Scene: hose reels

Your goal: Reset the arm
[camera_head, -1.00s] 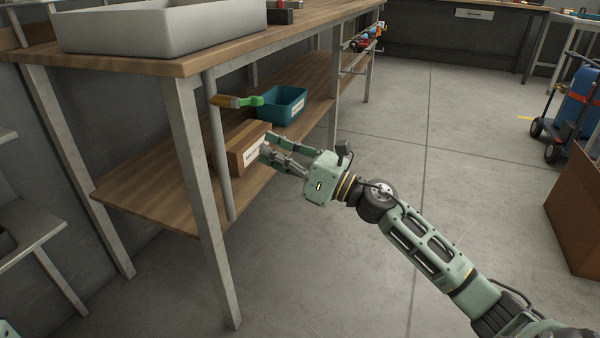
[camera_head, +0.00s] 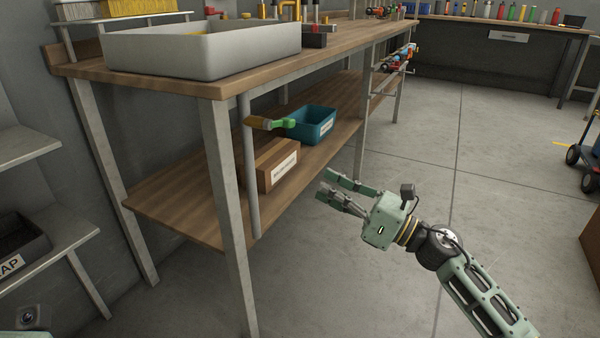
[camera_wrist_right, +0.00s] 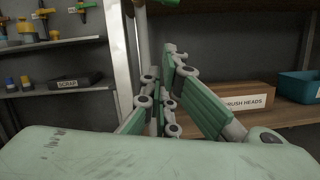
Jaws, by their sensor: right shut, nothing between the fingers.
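My right arm reaches in from the lower right of the head view. Its green gripper (camera_head: 326,181) is shut and empty, over the floor to the right of the workbench's lower shelf (camera_head: 190,212). It is apart from the bench and touches nothing that I can see. In the right wrist view the fingers of the gripper (camera_wrist_right: 160,62) point toward the bench leg and the dark wall, with nothing between them. My left gripper does not show; only a small green part sits at the lower left edge of the head view.
A box labelled brush heads (camera_wrist_right: 245,97), a cardboard box (camera_head: 277,165) in the head view, and a teal bin (camera_head: 311,125) stand on the lower shelf. An orange-and-green fitting (camera_head: 268,123) juts near the metal post. Bench legs (camera_head: 226,215) stand left.

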